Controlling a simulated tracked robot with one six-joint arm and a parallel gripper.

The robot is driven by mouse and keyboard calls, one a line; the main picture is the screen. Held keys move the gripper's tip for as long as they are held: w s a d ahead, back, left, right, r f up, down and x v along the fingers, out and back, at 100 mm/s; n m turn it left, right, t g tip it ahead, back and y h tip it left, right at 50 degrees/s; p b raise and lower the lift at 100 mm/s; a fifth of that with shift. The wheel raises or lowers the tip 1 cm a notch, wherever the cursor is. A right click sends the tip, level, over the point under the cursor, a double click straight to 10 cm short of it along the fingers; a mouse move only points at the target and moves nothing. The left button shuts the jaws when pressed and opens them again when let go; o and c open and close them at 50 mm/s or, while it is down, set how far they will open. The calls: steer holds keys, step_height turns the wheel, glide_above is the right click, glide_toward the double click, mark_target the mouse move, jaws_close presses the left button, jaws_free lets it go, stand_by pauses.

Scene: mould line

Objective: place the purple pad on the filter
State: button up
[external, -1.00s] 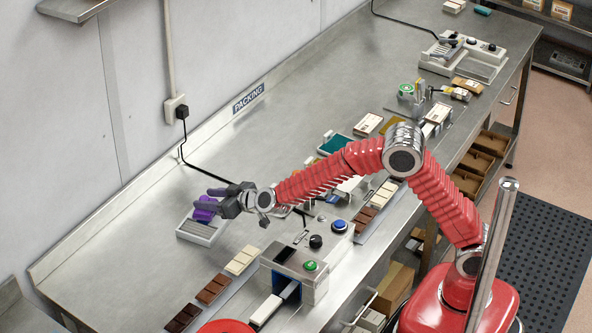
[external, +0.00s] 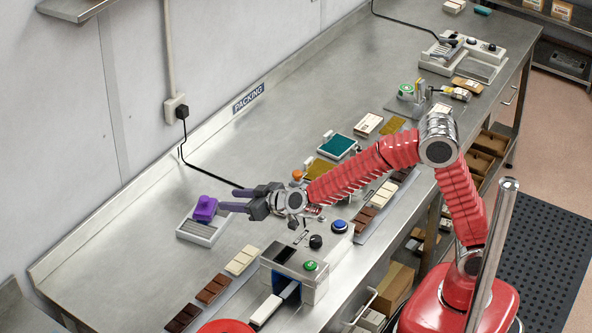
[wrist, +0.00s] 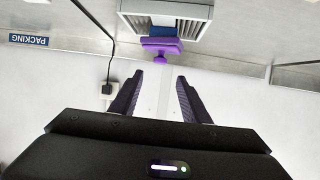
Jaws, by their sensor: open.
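The purple pad (external: 205,208) with a knob on top sits on the back part of a pale slatted block, the filter (external: 200,232), at the left of the bench. In the wrist view the pad (wrist: 160,43) shows at one end of the filter (wrist: 185,10), with a dark blue patch between them. My gripper (external: 229,200) is open and empty just right of the pad, its dark fingers apart from it. In the wrist view the fingers (wrist: 158,92) stand apart, with the knob beyond their tips.
A grey control box (external: 295,272) with green, black and blue knobs stands in front of my gripper. Rows of brown and cream bars (external: 242,260) lie beside it. A teal-topped tray (external: 337,146) is behind my arm. The bench behind the filter is clear.

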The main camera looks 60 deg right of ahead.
steer(key=shift+s+r, duration=0.3)
steer(key=shift+s, duration=0.35)
stand_by(0.4)
steer(key=s+d+r+n+g+y, duration=0.1)
steer(key=s+d+r+g+y, duration=0.2)
steer(key=s, duration=0.4)
steer(key=s+d+r+n+y, duration=0.1)
steer(key=s+d+r, duration=0.3)
steer(key=s, duration=0.4)
steer(key=s+d+f+g+h, duration=0.1)
steer(key=s+d, duration=0.3)
steer(key=s, duration=0.3)
steer(key=s+d+f+m+g+h, duration=0.1)
steer(key=s+d+f+g, duration=0.1)
steer(key=s+d, duration=0.3)
steer(key=s+d+f+m+g+h, duration=0.1)
steer(key=s+d, duration=0.4)
steer(key=s, duration=0.6)
steer(key=shift+f+g+h, duration=0.35)
steer(key=shift+g+h, duration=0.15)
steer(key=shift+s, duration=0.1)
